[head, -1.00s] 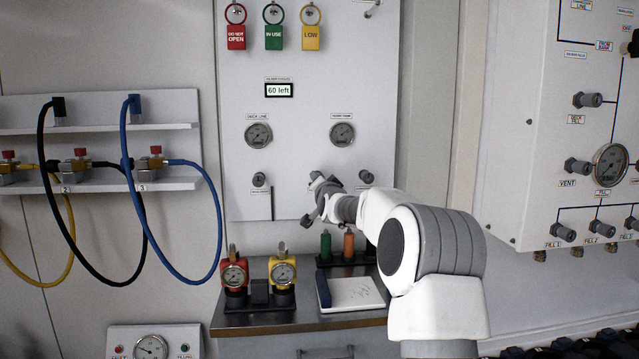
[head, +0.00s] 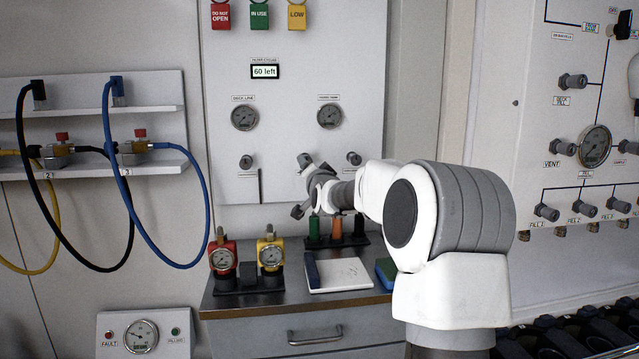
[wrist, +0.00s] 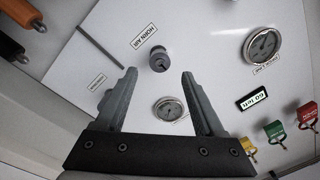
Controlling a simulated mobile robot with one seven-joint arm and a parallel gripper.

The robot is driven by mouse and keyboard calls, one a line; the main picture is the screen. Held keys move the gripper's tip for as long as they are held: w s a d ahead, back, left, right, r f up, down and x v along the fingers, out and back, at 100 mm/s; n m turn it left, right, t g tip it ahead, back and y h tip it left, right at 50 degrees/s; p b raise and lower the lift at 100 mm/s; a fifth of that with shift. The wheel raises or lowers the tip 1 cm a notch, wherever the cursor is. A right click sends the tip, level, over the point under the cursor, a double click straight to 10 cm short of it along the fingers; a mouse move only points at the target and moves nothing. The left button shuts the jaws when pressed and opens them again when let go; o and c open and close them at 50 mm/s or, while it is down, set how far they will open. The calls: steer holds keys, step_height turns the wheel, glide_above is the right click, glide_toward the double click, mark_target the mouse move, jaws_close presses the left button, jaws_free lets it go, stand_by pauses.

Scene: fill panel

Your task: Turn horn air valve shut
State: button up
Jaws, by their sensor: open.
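The horn air valve is a small dark grey knob (wrist: 159,58) on the white panel, beside its HORN AIR label (wrist: 144,36) in the wrist view. In the head view it is the right-hand knob (head: 354,158), below the right gauge and just above my wrist. My gripper (wrist: 159,75) is open and empty. In the wrist view its two fingers point at the panel, with the knob seen in the gap just past the fingertips. I cannot tell the remaining depth. In the head view my gripper (head: 301,186) is in front of the panel's lower part.
The other panel knob (head: 246,162) is to the left, below the left gauge (head: 244,117). The right gauge (head: 330,116) is above the valve. Below is a counter (head: 222,303) with red and yellow gauge units, cylinders and a white pad. A valve panel (head: 545,130) stands right.

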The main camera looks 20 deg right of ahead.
steer(key=v, duration=1.1)
steer(key=shift+s, duration=0.4)
steer(key=shift+a, duration=0.1)
